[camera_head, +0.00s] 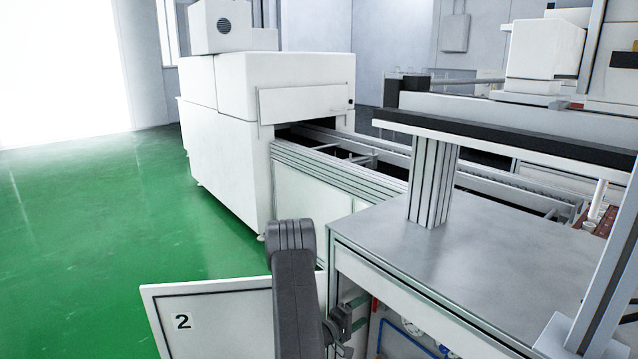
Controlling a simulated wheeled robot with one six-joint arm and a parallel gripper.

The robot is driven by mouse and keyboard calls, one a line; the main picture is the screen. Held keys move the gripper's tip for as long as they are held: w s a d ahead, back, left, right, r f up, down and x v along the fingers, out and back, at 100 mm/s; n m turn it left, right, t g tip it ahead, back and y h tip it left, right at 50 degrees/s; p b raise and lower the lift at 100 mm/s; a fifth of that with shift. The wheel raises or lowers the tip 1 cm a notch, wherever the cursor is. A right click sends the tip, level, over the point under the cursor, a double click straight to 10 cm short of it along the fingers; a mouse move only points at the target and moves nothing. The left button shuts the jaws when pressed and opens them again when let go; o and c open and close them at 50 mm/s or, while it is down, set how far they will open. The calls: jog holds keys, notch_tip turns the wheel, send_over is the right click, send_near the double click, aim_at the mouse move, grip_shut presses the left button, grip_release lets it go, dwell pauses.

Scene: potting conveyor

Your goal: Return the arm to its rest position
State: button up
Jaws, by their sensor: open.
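My dark grey arm stands upright at the bottom middle of the head view, with its rounded top joint in front of the conveyor frame. My gripper (341,325) shows as a small dark shape just right of the arm link, partly hidden by it. It is open, and I see nothing held in it. It is close to the left front edge of the metal worktable (470,262).
A white enclosed machine (235,130) stands behind, with a conveyor (335,165) running out to the right. A panel marked 2 (215,318) sticks out at the lower left. A post (433,182) carries a long shelf over the worktable. Green floor (90,230) is clear at left.

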jog(key=x, duration=0.3)
jog(key=shift+w+d, duration=0.15)
dwell(0.3)
